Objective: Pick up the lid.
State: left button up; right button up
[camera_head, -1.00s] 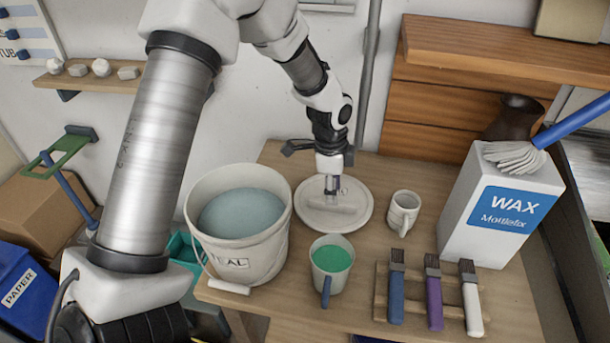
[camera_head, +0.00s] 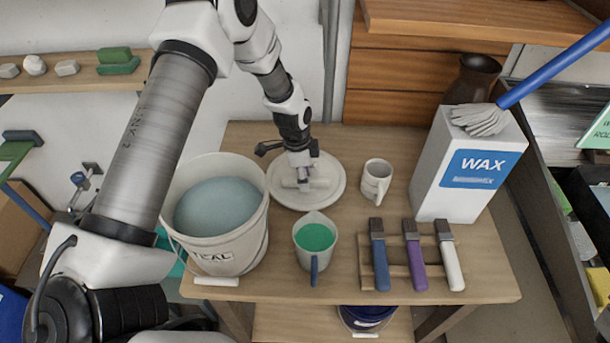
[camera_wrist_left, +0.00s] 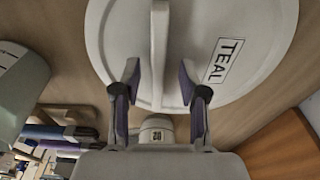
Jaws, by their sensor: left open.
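The lid (camera_head: 325,199) is a round off-white disc with a raised bar handle, lying flat on the wooden table behind the green-filled jug. In the left wrist view the lid (camera_wrist_left: 270,25) carries a "TEAL" label and its handle (camera_wrist_left: 159,50) runs between my fingers. My left gripper (camera_head: 303,183) is over the lid from above; in the left wrist view it (camera_wrist_left: 156,85) is open, one finger on each side of the handle, with gaps to it. Whether the fingertips touch the lid, I cannot tell. My right gripper is not in view.
A bucket (camera_head: 240,245) of blue-grey glaze stands left of the lid. A jug (camera_head: 303,258) with green liquid is in front, and a white mug (camera_head: 376,182) to the right. Brushes (camera_head: 414,255) lie on a rack, front right. A wax box (camera_head: 465,165) stands at right.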

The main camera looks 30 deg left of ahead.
pick_arm(q)
jog(key=shift+d+r, duration=0.15)
jog(key=shift+d, duration=0.1)
jog(key=shift+a+f+b, duration=0.15)
jog(key=shift+f+b, duration=0.15)
jog(key=shift+b, duration=0.05)
grip_shut()
